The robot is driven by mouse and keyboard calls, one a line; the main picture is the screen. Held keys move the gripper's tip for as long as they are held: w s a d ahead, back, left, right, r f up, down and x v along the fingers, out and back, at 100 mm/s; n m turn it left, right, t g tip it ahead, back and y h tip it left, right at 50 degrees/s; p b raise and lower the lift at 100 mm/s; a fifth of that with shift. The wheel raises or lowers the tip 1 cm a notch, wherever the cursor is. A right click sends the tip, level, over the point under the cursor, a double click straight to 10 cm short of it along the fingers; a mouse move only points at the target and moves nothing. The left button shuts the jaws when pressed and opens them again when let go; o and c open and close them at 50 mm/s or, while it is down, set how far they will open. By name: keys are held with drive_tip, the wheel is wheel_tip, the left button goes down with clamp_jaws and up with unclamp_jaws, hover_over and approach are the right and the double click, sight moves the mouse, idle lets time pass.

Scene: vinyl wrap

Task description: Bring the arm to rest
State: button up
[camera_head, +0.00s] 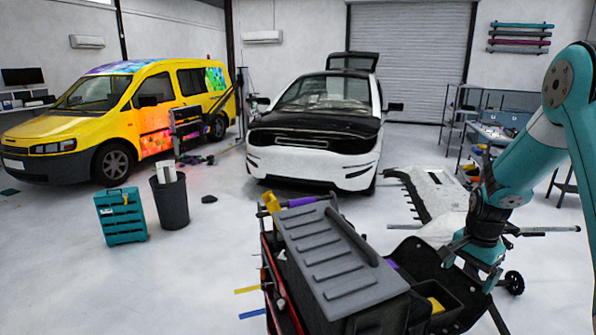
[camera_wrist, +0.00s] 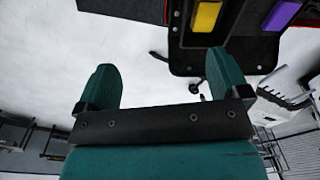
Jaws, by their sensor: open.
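My arm (camera_head: 525,160) is teal and reaches in from the right in the head view. My gripper (camera_head: 472,270) hangs at its lower end, beside the right side of the tool cart (camera_head: 345,265). In the wrist view, my gripper (camera_wrist: 163,85) shows two teal fingers wide apart, with nothing between them. Beyond the fingers I see pale floor and the dark edge of the cart (camera_wrist: 190,60), with a yellow block (camera_wrist: 206,15) and a purple block (camera_wrist: 281,14) on it. In the head view the fingertips are partly hidden against the dark cart parts.
A white car with a black hood (camera_head: 315,135) stands behind the cart. A yellow van (camera_head: 120,110), a teal case (camera_head: 121,217) and a dark bin (camera_head: 170,200) are at left. A bumper panel (camera_head: 435,190) lies behind my gripper. Floor is clear at front left.

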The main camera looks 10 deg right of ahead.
drive_tip(key=s+a+r+n+t+y+b, duration=0.1)
drive_tip(key=a+r+n+b, duration=0.25)
drive_tip(key=a, duration=0.65)
drive_tip(key=s+a+r+n+y+b, duration=0.15)
drive_tip(key=a+n, duration=0.35)
drive_tip(key=a, duration=0.5)
drive_tip(key=s+a+r+n+g+y+b, duration=0.1)
drive_tip(key=s+a+n+b, duration=0.5)
drive_tip(key=s+a+n, duration=0.6)
drive_tip(key=s+a, duration=0.3)
drive_tip(key=s, duration=0.2)
drive_tip(key=shift+s+a+r+y, duration=0.15)
drive_tip(key=shift+s+a+y, duration=0.2)
drive_tip(key=shift+a, duration=0.05)
